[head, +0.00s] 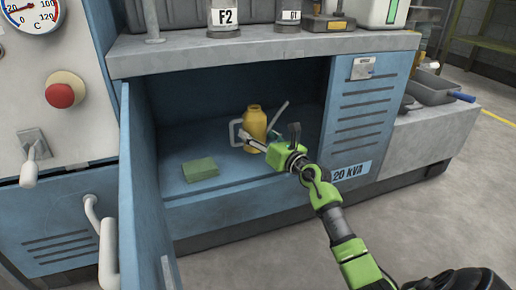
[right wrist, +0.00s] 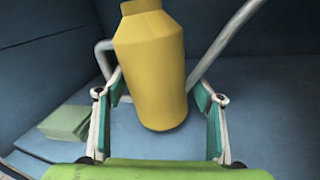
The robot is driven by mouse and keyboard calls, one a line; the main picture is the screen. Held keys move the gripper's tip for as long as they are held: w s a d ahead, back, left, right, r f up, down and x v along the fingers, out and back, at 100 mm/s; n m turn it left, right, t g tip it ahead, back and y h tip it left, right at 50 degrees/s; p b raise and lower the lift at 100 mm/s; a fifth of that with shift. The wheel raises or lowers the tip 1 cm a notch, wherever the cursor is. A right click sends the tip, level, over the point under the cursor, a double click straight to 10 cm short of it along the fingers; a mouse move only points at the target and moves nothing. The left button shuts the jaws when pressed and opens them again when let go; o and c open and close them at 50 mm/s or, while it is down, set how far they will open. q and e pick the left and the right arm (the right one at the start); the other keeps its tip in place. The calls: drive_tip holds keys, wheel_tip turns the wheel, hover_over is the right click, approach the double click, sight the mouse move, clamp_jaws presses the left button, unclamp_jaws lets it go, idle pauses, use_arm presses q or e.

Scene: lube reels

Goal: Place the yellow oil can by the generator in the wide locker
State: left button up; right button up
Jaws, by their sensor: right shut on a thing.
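The yellow oil can (head: 255,123), with a grey side handle and a long grey spout, is inside the open blue locker (head: 185,120). My right gripper (head: 257,145) reaches into the locker from the front right and is shut on the can. In the right wrist view the can (right wrist: 152,65) is between the two fingers (right wrist: 160,110), tilted slightly in the picture. I cannot tell whether its base touches the locker floor. My left gripper is not in view.
A green block (head: 200,170) lies on the locker floor left of the can. The locker door (head: 143,190) stands open at the left. A grey worktop (head: 270,47) overhangs the opening. A vented panel marked 20 kVA (head: 358,125) bounds it at the right.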

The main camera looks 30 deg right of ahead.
wheel_tip(320, 180, down, 4)
drive_tip(key=shift+d+r+b, duration=0.1)
drive_tip(key=shift+r+b, duration=0.05)
drive_tip(key=shift+b, duration=1)
drive_tip(key=shift+r, duration=0.2)
drive_tip(key=shift+f, duration=0.15)
drive_tip(key=o, duration=1.5)
